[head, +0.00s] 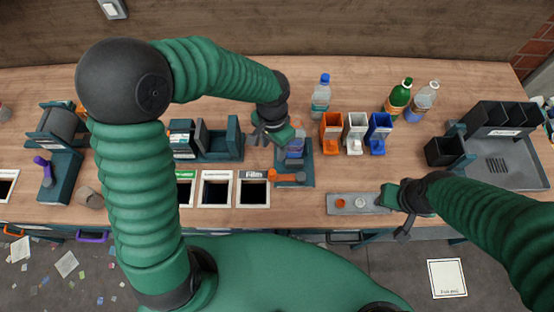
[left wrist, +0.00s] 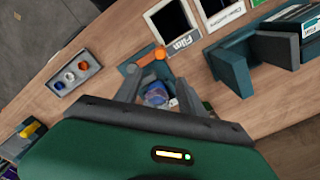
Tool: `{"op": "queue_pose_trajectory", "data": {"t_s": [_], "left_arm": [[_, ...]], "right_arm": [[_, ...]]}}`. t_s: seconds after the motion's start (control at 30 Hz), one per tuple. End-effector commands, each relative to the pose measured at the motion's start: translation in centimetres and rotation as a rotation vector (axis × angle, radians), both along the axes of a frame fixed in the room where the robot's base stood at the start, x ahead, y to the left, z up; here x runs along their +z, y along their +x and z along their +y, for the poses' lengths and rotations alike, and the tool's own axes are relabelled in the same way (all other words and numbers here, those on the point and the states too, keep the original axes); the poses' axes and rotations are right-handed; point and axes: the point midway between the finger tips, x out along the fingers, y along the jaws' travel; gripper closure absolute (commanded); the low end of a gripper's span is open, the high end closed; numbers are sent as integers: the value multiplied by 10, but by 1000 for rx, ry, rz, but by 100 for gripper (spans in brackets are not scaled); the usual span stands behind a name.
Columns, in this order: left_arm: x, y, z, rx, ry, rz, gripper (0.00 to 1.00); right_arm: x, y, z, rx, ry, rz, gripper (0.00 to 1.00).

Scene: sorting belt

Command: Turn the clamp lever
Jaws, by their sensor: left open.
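The orange clamp lever (head: 286,176) sticks out at the front of a dark teal clamp fixture (head: 308,172) near the table's front. It also shows in the left wrist view (left wrist: 148,57), just beyond my fingertips. A clear bluish object, seemingly a bottle (head: 297,146), sits in the fixture. It also shows between my fingers in the left wrist view (left wrist: 156,95). My left gripper (head: 268,138) is open above the fixture's back left, apart from the lever. My right gripper (head: 397,212) hangs by a grey tray at the front edge; its jaws are unclear.
Orange, white and blue bins (head: 355,120) stand right of the fixture, with bottles (head: 320,96) behind them. The grey tray (head: 348,210) holds small round caps. Framed openings, one labelled Film (head: 253,194), lie left of the lever. A purple-handled device (head: 42,165) stands far left.

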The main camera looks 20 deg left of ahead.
Motion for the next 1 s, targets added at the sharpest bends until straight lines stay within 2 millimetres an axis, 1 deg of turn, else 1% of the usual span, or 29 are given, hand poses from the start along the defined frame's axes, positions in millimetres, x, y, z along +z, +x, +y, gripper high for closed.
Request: {"op": "queue_pose_trajectory", "data": {"t_s": [0.17, 0.4, 0.5, 0.6, 0.7, 0.77, 1.0], "left_arm": [[-38, 0, 0, -1, 0, 9, 53], [-104, 1, 0, -1, 0, 11, 53], [-128, 1, 0, 0, 0, 10, 53], [-146, 0, 0, 0, 0, 7, 53], [-157, 0, 0, 1, 0, 6, 53], [-161, 0, 1, 1, 1, 4, 53], [-164, 2, 1, 1, 0, 4, 53]], "right_arm": [[0, -1, 0, 0, 0, 1, 64], [0, 0, 0, 0, 0, 0, 64], [0, 0, 0, 0, 0, 0, 64], [1, 0, 0, 0, 0, 0, 64], [1, 0, 0, 0, 0, 0, 64], [1, 0, 0, 0, 0, 0, 64], [1, 0, 0, 0, 0, 0, 64]]}}
